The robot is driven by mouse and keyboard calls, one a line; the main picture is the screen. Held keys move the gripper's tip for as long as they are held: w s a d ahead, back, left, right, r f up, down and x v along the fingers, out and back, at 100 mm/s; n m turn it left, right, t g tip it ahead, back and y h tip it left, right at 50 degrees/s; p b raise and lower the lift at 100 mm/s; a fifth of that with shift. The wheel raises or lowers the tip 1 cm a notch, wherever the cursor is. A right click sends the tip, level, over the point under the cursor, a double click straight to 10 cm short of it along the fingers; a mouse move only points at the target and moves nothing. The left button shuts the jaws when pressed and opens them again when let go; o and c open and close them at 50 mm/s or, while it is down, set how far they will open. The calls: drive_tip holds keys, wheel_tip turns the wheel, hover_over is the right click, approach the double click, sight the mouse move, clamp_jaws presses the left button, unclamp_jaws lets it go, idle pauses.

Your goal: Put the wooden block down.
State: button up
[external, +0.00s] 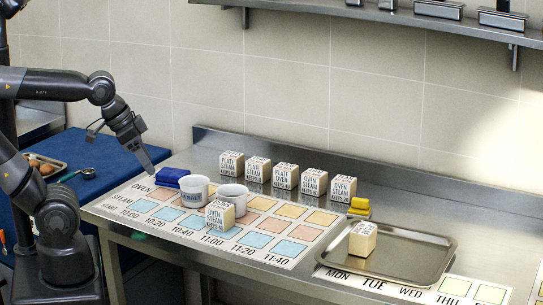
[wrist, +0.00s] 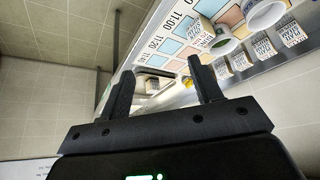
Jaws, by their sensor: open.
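Which wooden block the task means cannot be told, as several look alike. One pale block with printed text (external: 219,215) stands on the time chart (external: 262,262), in front of two white cups. Another block (external: 362,239) stands in the metal tray (external: 437,249) at the right. Several more blocks (external: 286,176) stand in a row at the back of the counter. My gripper (external: 149,165) is above the chart's left end, apart from every block. In the wrist view my gripper (wrist: 163,83) shows two spread fingers with nothing held between them.
Two white cups (external: 194,191) (external: 233,199) stand on the chart. A blue item (external: 171,177) lies left of them. Yellow items (external: 359,207) lie behind the tray. A steel shelf (external: 420,18) hangs above. Parts of the chart's front are clear.

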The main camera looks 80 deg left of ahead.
wheel_tip(320, 180, down, 6)
drive_tip(key=w+n+g+h, duration=0.2)
drive_tip(key=n+g+h, duration=0.15)
drive_tip(key=n, duration=0.35)
drive_tip(key=n+t+h, duration=0.4)
drive_tip(key=n+t, duration=0.5)
drive_tip(key=n, duration=1.3)
approach(212, 204)
drive_tip(key=shift+s+d+f+g, duration=0.1)
drive_tip(key=shift+d+g, duration=0.1)
drive_tip(key=shift+g, duration=0.05)
drive_tip(key=x, duration=1)
drive_tip(key=shift+w+a, duration=0.1)
drive_tip(key=shift+w, duration=0.1)
drive_tip(key=shift+c, duration=0.2)
drive_tip(key=c, duration=0.9)
